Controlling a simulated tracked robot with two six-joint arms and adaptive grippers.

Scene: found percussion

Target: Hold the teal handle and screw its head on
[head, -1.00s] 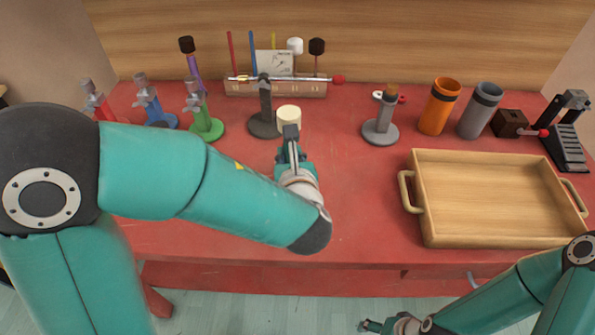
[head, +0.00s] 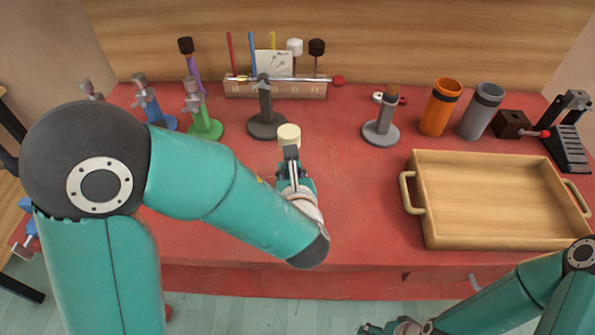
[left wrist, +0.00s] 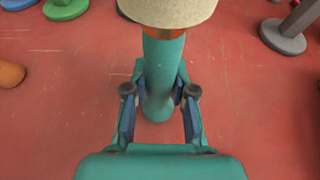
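The teal handle (left wrist: 160,75) stands between the fingers of my left gripper (left wrist: 160,92) in the left wrist view, and the fingers appear to press on both its sides. A cream head (left wrist: 168,8) sits at the handle's top end, with a copper-coloured collar (left wrist: 164,33) between them. I cannot tell how tightly the head is seated. In the head view the cream head (head: 289,136) shows just beyond my left gripper (head: 291,155), over the red table; the handle is mostly hidden. My right gripper (head: 375,328) is low at the bottom edge, away from the table, its fingers unclear.
A wooden tray (head: 415,225) lies empty at the right. Behind are a dark stand (head: 266,125) with a horizontal rod, a grey stand (head: 381,132), orange (head: 440,106) and grey (head: 481,110) cups, and a rack (head: 300,90). Green (head: 204,127) and blue (head: 153,108) stands are left.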

